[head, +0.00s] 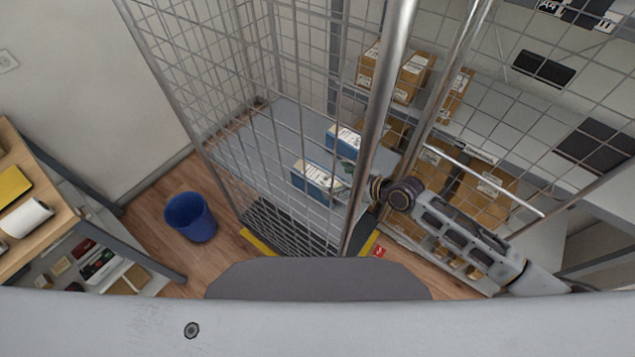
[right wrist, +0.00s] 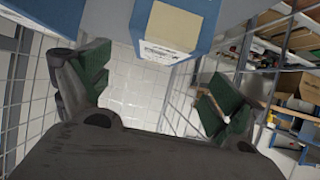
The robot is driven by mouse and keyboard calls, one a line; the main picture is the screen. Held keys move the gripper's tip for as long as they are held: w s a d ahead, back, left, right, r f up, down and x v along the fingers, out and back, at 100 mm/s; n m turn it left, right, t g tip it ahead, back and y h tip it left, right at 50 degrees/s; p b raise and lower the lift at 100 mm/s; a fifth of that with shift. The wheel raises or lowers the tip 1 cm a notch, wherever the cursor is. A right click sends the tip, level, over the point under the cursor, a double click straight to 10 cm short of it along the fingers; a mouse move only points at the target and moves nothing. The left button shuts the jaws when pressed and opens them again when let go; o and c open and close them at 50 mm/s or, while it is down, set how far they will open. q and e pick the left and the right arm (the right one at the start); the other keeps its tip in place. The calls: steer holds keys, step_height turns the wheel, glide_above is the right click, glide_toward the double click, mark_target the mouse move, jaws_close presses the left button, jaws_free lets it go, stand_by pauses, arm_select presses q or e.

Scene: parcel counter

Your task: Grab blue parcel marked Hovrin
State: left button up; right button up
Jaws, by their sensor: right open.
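Two blue parcels with white labels sit on the grey shelf (head: 250,150) of a wire cage trolley in the head view. One is the nearer parcel (head: 313,184); the other is the farther parcel (head: 340,143). The label print is too small to read, so I cannot tell which is Hovrin. My right gripper (head: 350,167) is at the cage's right side, close to both parcels. In the right wrist view its green-padded fingers (right wrist: 155,92) are spread and empty; a blue parcel (right wrist: 180,20) is at the top, ahead of them. My left gripper is out of view.
The trolley's mesh walls and thick upright post (head: 377,110) stand close around my right gripper. Brown cartons (head: 488,187) fill shelves at the right.

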steer(key=shift+x, duration=1.65)
steer(key=shift+p+x, duration=0.6)
steer(key=shift+x, duration=2)
steer(key=shift+d, duration=0.15)
steer(key=shift+c, duration=0.4)
steer(key=shift+s+f, duration=0.1)
steer(key=shift+f, duration=0.05)
steer(key=c, duration=1.4)
